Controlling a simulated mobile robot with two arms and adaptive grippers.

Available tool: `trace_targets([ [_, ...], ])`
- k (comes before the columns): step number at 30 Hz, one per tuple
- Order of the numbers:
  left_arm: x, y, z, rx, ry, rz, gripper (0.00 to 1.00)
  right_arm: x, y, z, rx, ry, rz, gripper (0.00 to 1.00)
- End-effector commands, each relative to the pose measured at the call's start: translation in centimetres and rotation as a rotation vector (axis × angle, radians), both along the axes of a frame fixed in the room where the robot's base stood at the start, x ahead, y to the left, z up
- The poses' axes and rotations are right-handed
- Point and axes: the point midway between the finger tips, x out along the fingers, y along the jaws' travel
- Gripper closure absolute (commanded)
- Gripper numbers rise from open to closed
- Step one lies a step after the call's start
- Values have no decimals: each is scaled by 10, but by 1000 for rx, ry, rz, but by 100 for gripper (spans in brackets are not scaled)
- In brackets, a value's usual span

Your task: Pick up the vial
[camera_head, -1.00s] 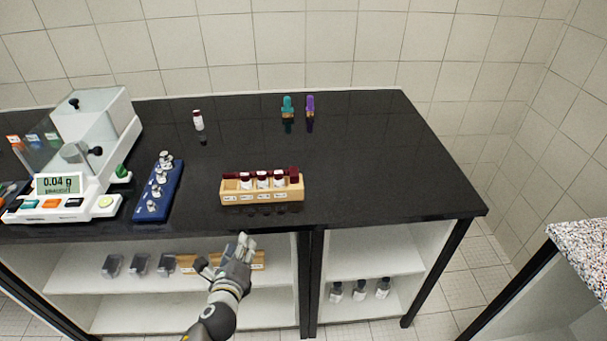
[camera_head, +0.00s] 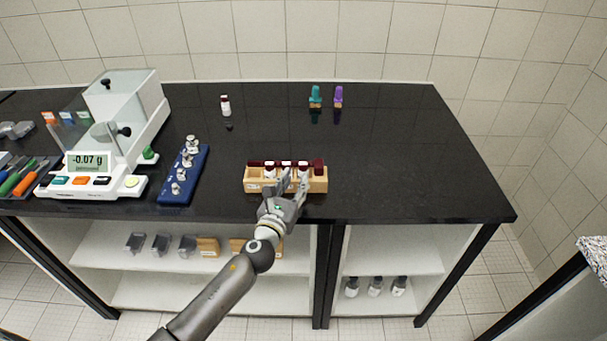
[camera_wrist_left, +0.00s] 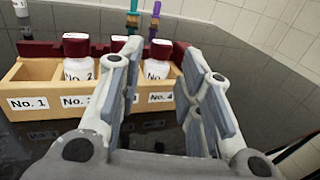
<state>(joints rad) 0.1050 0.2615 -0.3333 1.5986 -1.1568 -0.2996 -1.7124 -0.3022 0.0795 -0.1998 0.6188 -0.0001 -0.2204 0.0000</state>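A wooden rack (camera_head: 262,186) with label plates holds several white vials with dark red caps near the counter's front edge. In the left wrist view, the rack (camera_wrist_left: 30,75) shows labels No. 1, No. 2 and No. 4. One vial (camera_wrist_left: 78,62) stands behind label No. 2. Another vial (camera_wrist_left: 157,68), behind label No. 4, appears between my fingers, untouched as far as I can see. My left gripper (camera_head: 293,184) is open and empty at the rack's front. Its left finger partly hides the middle of the rack. My right gripper is out of view.
A balance (camera_head: 125,130) and a blue weight block (camera_head: 184,176) stand to the left. A teal item (camera_head: 315,97) and a purple item (camera_head: 338,97) stand behind the rack. The black counter (camera_head: 420,160) is clear to the right.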

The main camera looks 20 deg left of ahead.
Motion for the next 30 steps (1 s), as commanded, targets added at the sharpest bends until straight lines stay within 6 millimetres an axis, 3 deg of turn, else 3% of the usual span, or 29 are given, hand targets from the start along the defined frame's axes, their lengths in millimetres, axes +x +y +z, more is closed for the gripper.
trace_targets([
  [12, 48, -2, 0, -3, 0, 3, 67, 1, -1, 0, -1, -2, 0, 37],
  [21, 53, -3, 0, -2, 1, 1, 67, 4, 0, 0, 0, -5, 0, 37],
  [28, 53, -3, 0, -2, 1, 1, 93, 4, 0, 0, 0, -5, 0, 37],
  [30, 53, -3, 0, -2, 1, 1, 93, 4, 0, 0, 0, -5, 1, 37],
])
